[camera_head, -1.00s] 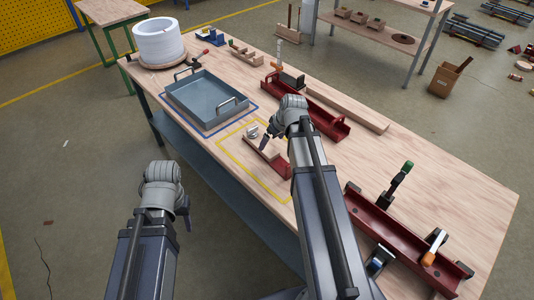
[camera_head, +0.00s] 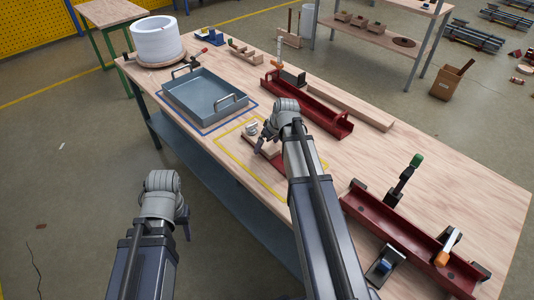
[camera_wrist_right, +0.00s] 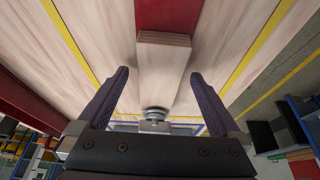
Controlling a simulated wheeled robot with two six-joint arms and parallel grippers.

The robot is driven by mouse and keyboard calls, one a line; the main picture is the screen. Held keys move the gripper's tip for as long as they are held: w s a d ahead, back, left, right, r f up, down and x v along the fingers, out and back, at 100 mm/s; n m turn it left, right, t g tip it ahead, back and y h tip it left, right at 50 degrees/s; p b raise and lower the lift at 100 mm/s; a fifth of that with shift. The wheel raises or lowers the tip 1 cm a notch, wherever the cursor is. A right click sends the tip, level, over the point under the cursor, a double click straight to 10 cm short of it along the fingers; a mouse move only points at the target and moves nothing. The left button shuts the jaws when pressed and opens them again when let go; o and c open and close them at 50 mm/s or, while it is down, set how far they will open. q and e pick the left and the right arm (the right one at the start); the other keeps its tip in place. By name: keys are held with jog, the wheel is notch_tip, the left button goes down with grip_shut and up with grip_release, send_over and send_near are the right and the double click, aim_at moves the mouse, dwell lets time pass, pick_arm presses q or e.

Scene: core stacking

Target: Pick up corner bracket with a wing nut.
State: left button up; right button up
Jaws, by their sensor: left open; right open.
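A small light metal piece (camera_head: 251,128), possibly the wing nut, sits at the far end of a low wood and red part inside the yellow-outlined area of the bench. In the right wrist view, this metal piece (camera_wrist_right: 155,115) shows beyond the wooden block (camera_wrist_right: 164,48), between my fingertips in the picture. The red part (camera_wrist_right: 168,12) adjoins the block. I cannot make out the bracket's full shape. My right gripper (camera_wrist_right: 158,75) is open and empty above the part; in the head view it (camera_head: 265,141) partly hides it. My left gripper (camera_head: 187,222) is off the bench's near side.
A grey tray (camera_head: 205,112) with handles lies in a blue outline to the left. A long red channel (camera_head: 318,108) lies behind my right arm, and another red fixture (camera_head: 400,232) with clamps lies at the right. A white spool (camera_head: 157,40) stands at the far left end.

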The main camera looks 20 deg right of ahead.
jog(key=shift+w+f, duration=0.1)
jog(key=shift+f, duration=0.15)
grip_shut()
dwell(0.7)
